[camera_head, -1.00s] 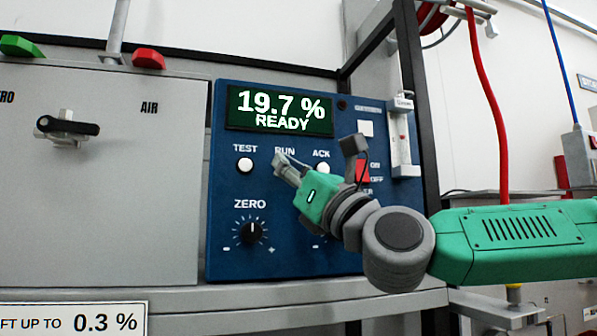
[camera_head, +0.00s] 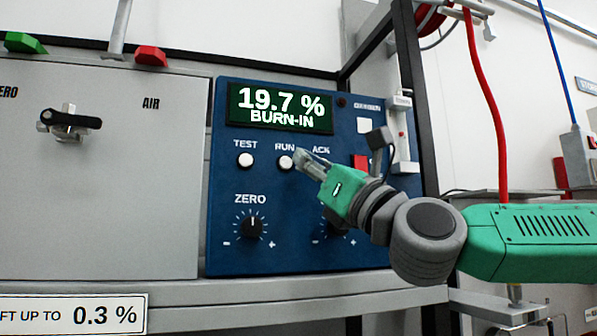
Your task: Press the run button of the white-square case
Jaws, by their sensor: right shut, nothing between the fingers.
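The blue analyser case (camera_head: 280,215) stands on a grey shelf and bears a white square (camera_head: 365,125) at its upper right. Its display (camera_head: 280,108) reads "19.7 % BURN-IN". The white run button (camera_head: 286,162) shows under the RUN label, with the test button (camera_head: 246,160) to its left. My right gripper (camera_head: 300,158) is shut and empty, its tips just right of the run button; I cannot tell how far they stand off the panel. It hides the ACK button. My left gripper is not in view.
A red switch (camera_head: 361,162) and a flow tube (camera_head: 402,135) sit at the case's right side, partly behind my arm. The zero knob (camera_head: 251,227) is below the buttons. A grey panel (camera_head: 120,200) with a black-handled valve (camera_head: 70,121) stands left.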

